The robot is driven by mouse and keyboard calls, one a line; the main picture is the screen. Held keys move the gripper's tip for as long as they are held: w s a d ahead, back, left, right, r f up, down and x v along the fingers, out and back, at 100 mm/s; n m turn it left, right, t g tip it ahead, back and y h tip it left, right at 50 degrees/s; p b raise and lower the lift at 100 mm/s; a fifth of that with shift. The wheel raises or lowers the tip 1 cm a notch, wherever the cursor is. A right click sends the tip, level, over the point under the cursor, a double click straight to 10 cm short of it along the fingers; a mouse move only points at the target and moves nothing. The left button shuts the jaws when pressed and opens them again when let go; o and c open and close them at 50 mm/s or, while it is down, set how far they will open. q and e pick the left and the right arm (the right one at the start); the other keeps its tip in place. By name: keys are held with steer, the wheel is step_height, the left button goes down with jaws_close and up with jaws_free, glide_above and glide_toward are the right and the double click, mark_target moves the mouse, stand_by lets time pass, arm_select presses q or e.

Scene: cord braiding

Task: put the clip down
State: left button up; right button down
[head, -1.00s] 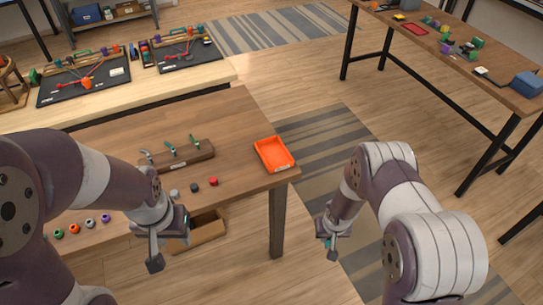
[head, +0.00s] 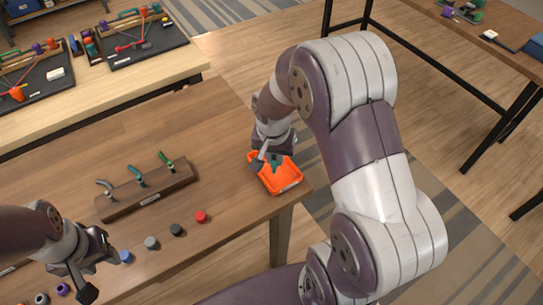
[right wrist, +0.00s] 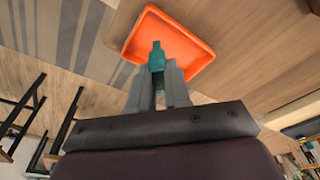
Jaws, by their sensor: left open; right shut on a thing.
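A teal clip (right wrist: 157,57) is held between the fingertips of my right gripper (right wrist: 158,85) in the right wrist view. In the head view the right gripper (head: 266,158) is over the orange tray (head: 287,182), and the clip (head: 275,164) shows as a small teal patch there. The tray also shows behind the clip in the right wrist view (right wrist: 203,62). I cannot tell whether the clip touches the tray floor. My left gripper (head: 88,278) is open and empty at the table's front left.
A wooden rack (head: 150,191) with upright clips and hooks stands left of the tray. Several coloured caps, among them a red one (head: 201,216), line the table front. A lighter table (head: 130,85) with black boards is behind. The middle of the brown table is clear.

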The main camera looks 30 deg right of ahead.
mark_target(274, 158)
steer(key=w+f, duration=0.1)
steer(key=f, duration=0.1)
steer(key=w+d+f, duration=0.1)
steer(key=f, duration=0.1)
steer(key=w+d+f, duration=0.1)
steer(key=w+f, duration=0.1)
steer(key=shift+f, duration=0.2)
steer(key=shift+w+f, duration=0.1)
steer(key=shift+f, duration=0.25)
steer(key=c, duration=1.1)
jaws_free()
